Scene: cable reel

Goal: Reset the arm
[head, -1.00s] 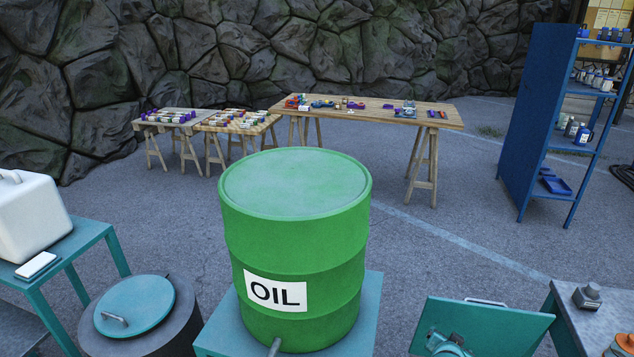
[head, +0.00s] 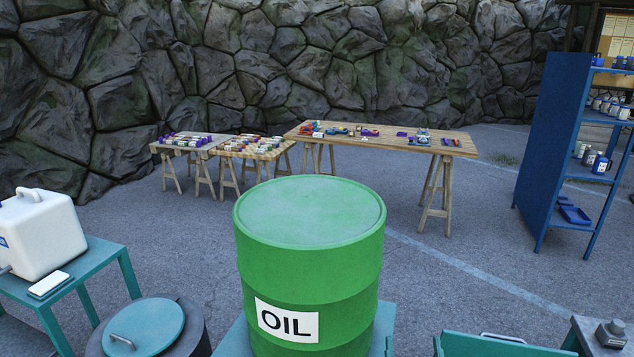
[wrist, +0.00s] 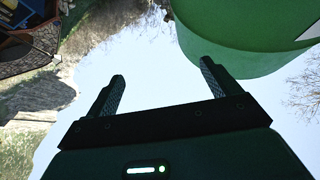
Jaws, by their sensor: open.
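My gripper (wrist: 163,78) shows in the wrist view with its two dark fingers spread apart and nothing between them. It points toward open sky, and the green drum shows past the right finger in the wrist view (wrist: 245,40). My gripper does not show in the head view. The green oil drum (head: 310,265) with a white OIL label stands upright on a teal stand in the middle of the head view.
A white jug (head: 42,232) stands on a teal table (head: 95,270) at left. A lidded bin (head: 145,328) is below it. Trestle tables (head: 385,139) with small items stand at the back. A blue shelf (head: 543,150) is at right. Open pavement lies between.

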